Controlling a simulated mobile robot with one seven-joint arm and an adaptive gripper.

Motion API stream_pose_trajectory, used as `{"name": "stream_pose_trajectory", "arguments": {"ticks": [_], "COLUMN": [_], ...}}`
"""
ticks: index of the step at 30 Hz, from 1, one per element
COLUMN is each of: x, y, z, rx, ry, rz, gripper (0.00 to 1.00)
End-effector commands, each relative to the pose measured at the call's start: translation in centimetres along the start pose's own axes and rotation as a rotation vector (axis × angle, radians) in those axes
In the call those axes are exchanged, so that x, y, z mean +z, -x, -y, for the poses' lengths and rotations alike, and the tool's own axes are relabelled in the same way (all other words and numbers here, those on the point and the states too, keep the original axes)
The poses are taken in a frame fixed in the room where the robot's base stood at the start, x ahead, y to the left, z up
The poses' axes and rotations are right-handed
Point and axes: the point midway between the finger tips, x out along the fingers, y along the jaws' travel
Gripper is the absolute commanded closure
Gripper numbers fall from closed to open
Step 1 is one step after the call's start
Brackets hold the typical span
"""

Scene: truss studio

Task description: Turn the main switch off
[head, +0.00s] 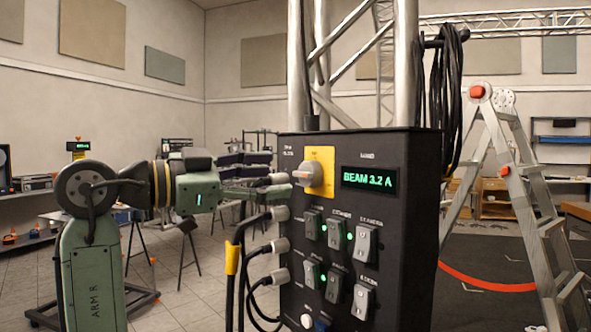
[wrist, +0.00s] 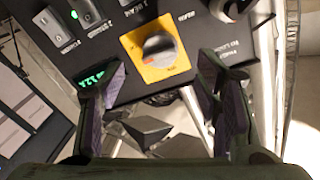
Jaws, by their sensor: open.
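The main switch is a grey rotary knob (head: 307,174) with a red-orange tip on a yellow plate (head: 322,160), at the upper left of a black control box. The knob (wrist: 158,48) and its yellow plate (wrist: 138,42) also show in the wrist view, above and between my fingers. My gripper (head: 268,176) is open and level with the knob, coming from the left. In the wrist view my gripper (wrist: 162,78) has its dark purple pads wide apart with nothing between them. The fingers appear clear of the knob; the exact gap is hard to tell.
The black box (head: 405,215) has a lit green display (head: 370,179) reading "BEAM 3.2 A". Several rocker switches (head: 366,242) with green lamps sit below the knob. Cable plugs (head: 281,246) stick out on its left side. A truss (head: 403,60) rises behind; a ladder (head: 530,200) stands right.

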Motion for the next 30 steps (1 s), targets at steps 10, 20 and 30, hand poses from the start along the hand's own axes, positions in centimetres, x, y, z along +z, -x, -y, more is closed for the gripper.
{"name": "stream_pose_trajectory", "arguments": {"ticks": [10,20,30], "x": [-0.1,0.0,0.0], "y": [-5.1,-5.7,-5.7], "z": [0.1,0.0,0.0], "rx": [-0.001,-0.002,-0.002], "ry": [0.0,0.0,0.0], "rz": [-0.001,-0.001,-0.001], "gripper": [0.42,0.42,0.62]}}
